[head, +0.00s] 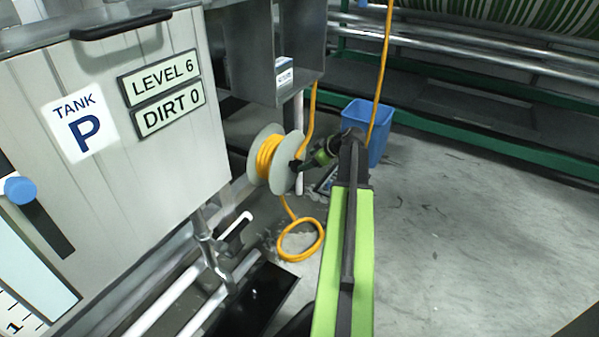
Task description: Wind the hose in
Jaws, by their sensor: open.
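The yellow-orange hose (267,160) is partly wound on a grey reel (283,178) beside the tank. A loose length hangs below the reel and lies in a loop (300,258) on the floor. Another yellow length (310,115) rises above the reel. My gripper (297,166) is open at the right side of the reel, close to its near flange. I cannot tell whether it touches the reel. My arm hides part of the floor behind it.
Tank P (165,150) with Level 6 and Dirt 0 signs stands at left. A blue bin (378,140) stands behind my arm, with a yellow line (384,65) above it. A dark floor opening (255,300) and pipes lie below the tank. The floor at right is clear.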

